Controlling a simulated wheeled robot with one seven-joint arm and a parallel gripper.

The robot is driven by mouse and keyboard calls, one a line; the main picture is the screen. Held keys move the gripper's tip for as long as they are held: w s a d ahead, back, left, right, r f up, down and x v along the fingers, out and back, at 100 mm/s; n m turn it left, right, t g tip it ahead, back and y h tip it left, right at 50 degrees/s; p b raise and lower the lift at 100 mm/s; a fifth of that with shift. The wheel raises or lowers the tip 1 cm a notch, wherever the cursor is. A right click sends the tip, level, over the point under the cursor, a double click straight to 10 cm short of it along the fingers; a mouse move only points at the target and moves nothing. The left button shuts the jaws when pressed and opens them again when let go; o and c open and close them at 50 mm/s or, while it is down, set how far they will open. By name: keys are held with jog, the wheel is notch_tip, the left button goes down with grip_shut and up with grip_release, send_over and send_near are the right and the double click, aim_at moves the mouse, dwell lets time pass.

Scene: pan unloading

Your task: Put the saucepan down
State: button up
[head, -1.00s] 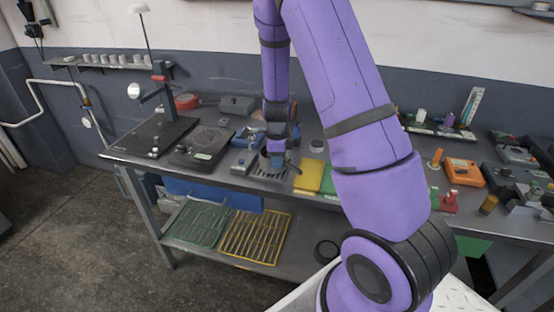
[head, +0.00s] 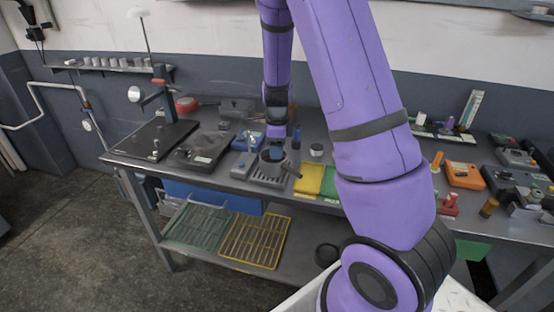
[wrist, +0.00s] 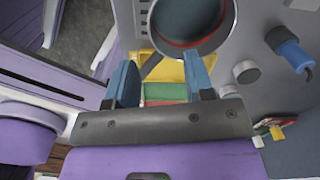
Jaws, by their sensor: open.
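The dark saucepan (head: 271,168) stands upright on the workbench, at the slotted grey rack (head: 262,181), with its handle pointing front right. In the wrist view the saucepan's round bowl (wrist: 190,22) is at the top, and part of its handle shows near the gap between my fingers. My gripper (head: 277,153) is close over the saucepan in the head view and hides part of it. In the wrist view my gripper (wrist: 161,82) has its two blue fingers wide apart, with nothing clamped between them.
A yellow pad (head: 309,180) and a green pad (head: 330,181) lie right of the rack. A black hotplate-like unit (head: 200,149) and a blue device (head: 250,141) stand to the left. A blue-handled item (wrist: 290,48) is right of the saucepan in the wrist view. The bench is crowded.

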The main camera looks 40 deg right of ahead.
jog(key=s+a+r+n+t, duration=0.1)
jog(key=s+a+r+n, duration=0.25)
jog(key=r, duration=0.35)
jog(key=s+a+r+n+t+y, duration=0.1)
jog(key=s+a+r+n, duration=0.1)
jog(key=s+r+n, duration=0.45)
jog(key=s+a+r+n, duration=0.1)
jog(key=a+r+n, duration=0.2)
jog(key=r, duration=0.5)
jog(key=s+a+r+n+t, duration=0.1)
jog(key=s+a+r+n, duration=0.1)
jog(key=s+n, duration=0.4)
jog(key=s+a+r+n+t+h, duration=0.1)
jog(key=s+r+n, duration=0.3)
jog(key=s, duration=0.5)
jog(key=a+n+t, duration=0.1)
jog(key=n, duration=0.1)
jog(key=shift+s+a+r+n, duration=0.25)
jog(key=shift+a+r+n, duration=0.05)
jog(key=shift+r+n, duration=0.1)
